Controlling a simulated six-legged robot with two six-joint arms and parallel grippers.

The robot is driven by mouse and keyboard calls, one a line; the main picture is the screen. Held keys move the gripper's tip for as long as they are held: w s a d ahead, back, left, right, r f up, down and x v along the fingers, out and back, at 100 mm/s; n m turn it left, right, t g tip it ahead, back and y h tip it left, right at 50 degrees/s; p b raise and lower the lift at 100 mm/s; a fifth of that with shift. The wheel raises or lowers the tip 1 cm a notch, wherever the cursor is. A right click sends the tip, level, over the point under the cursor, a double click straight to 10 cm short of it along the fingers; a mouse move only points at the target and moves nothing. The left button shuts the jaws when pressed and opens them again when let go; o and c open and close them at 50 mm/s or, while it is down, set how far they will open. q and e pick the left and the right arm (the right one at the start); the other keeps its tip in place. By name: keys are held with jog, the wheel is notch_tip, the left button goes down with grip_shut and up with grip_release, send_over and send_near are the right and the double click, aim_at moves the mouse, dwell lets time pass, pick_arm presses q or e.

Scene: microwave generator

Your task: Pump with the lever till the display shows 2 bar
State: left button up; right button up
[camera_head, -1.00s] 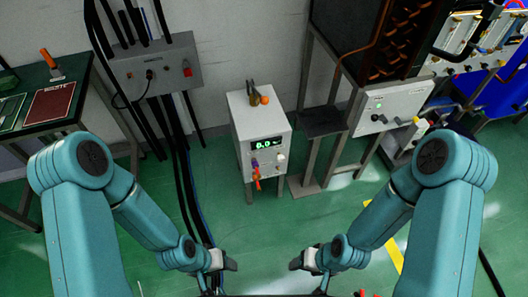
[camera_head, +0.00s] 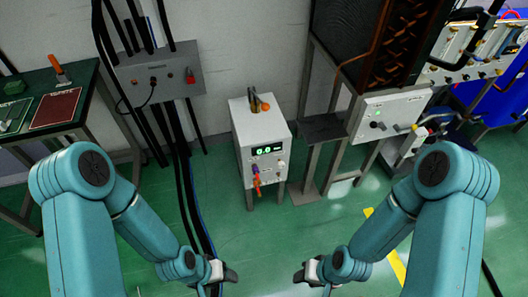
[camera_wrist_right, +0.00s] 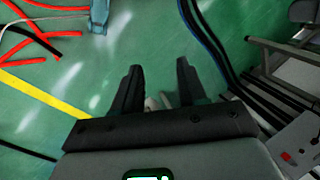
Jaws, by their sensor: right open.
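The pump unit (camera_head: 255,138) is a white box on legs in the middle of the head view, ahead of me. Its display (camera_head: 267,149) shows green digits that read like 0.0. On its top is a lever (camera_head: 253,101) with an orange knob (camera_head: 265,106). My left gripper (camera_head: 228,273) is low in the head view, well short of the unit; its finger gap is too small to judge. My right gripper (camera_head: 303,275) is also low and apart from the unit. In the right wrist view its two dark fingers (camera_wrist_right: 160,88) are spread with nothing between them.
A grey wall box (camera_head: 158,75) with thick black cables hangs left of the unit. A green table (camera_head: 80,85) stands at the far left. A metal frame with a white control panel (camera_head: 390,115) stands at the right. Green floor (camera_head: 265,225) lies clear before the unit.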

jog(key=shift+w, duration=0.1)
grip_shut()
dwell(1.3)
